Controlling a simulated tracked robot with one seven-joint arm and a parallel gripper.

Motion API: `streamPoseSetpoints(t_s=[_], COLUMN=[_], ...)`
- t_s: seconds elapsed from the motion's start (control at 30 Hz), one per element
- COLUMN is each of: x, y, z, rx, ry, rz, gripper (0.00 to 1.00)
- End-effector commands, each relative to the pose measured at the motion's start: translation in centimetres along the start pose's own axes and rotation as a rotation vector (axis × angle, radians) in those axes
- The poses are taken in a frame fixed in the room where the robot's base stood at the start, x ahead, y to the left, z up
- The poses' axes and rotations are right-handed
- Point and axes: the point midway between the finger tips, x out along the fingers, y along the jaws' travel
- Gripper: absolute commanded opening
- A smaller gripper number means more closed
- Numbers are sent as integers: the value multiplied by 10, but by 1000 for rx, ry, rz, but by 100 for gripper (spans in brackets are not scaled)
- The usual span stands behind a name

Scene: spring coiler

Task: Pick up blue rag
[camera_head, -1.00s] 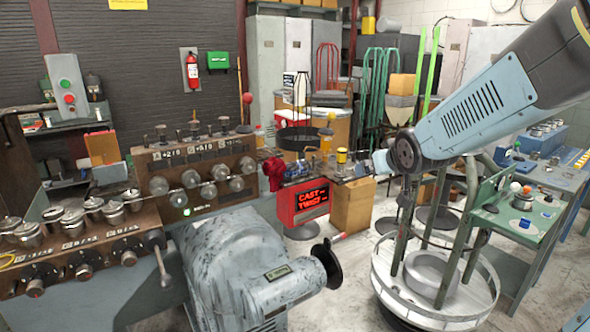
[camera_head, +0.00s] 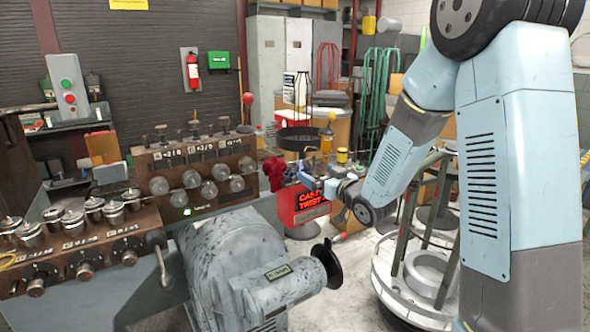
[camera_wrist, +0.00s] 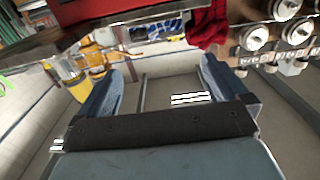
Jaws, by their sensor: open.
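A blue and white patterned bundle, probably the blue rag (camera_wrist: 158,29), lies at the top of the wrist view, beside a red rag (camera_wrist: 208,26). In the head view, the red rag (camera_head: 273,172) shows at the right end of the brown machine panel, and the blue bundle is small and unclear beside it. My gripper (camera_wrist: 163,66) is open and empty, its two blue-grey fingers spread. The bundle appears beyond the fingertips, apart from them. In the head view my gripper (camera_head: 308,181) is small, close to the bundle and above the red sign box.
A red lit sign box (camera_head: 304,205) stands below my gripper. Yellow containers (camera_wrist: 75,82) show at the left in the wrist view. A grey motor housing (camera_head: 235,265) stands in the foreground.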

Motion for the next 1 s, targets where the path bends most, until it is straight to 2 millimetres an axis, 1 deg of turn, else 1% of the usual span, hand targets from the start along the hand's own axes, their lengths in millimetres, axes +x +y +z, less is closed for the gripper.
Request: streamPoseSetpoints(t_s=[0.2,0.33,0.43,0.67,0.9,1.0], x=[38,58,69,81,113,122], y=[-1,0,0,0,1,2], z=[1,1,1,2,6,6], rx=[0,-1,-1,0,-1,-1], ry=[-2,-1,-2,-2,-2,-2], rz=[-2,-1,-1,0,-1,0], gripper=[100,100,100,100,100,100])
